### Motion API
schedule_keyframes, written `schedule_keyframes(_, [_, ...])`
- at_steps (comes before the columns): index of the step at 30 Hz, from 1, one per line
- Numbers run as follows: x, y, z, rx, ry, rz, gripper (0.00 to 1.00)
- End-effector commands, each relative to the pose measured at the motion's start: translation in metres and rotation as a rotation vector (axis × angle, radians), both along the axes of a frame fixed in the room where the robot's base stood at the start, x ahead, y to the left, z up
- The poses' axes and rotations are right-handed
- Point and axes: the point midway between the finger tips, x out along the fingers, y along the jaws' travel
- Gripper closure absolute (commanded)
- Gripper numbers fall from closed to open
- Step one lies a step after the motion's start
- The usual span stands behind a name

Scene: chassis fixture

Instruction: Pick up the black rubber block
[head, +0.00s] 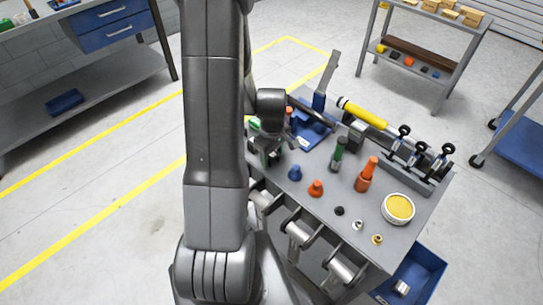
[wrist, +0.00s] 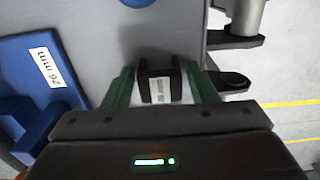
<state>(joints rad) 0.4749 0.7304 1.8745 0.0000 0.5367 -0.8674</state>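A black block (wrist: 161,82) with a white printed label is in the middle of the wrist view, near the edge of the grey cart top. My gripper (wrist: 160,72) has its two green fingers on either side of the block. A narrow gap shows between each finger and the block, so the fingers look open around it and apart from it. In the head view my gripper (head: 267,156) is low over the left end of the cart. The block cannot be made out there, likely hidden by my arm and gripper.
The grey cart top (head: 325,174) also holds a blue fixture (head: 312,133), green and orange bottles, a tin of yellow material (head: 398,208), a yellow-handled tool (head: 362,113) and black clamps. A blue part (wrist: 28,62) lies left of the block. Brackets (wrist: 235,42) stick out at right.

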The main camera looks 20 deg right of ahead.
Motion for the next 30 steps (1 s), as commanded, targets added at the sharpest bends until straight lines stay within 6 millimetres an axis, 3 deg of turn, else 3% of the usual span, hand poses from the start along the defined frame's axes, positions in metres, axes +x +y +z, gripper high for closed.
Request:
schedule_keyframes(1, [0.000, 0.000, 0.000, 0.000, 0.000, 0.000, 0.58])
schedule_keyframes(6, [0.000, 0.000, 0.000, 0.000, 0.000, 0.000, 0.91])
schedule_keyframes(7, [0.000, 0.000, 0.000, 0.000, 0.000, 0.000, 0.94])
schedule_keyframes(17, [0.001, 0.000, 0.007, -0.001, -0.002, 0.000, 0.94])
schedule_keyframes(30, [0.001, 0.000, 0.075, -0.003, -0.004, 0.000, 0.94])
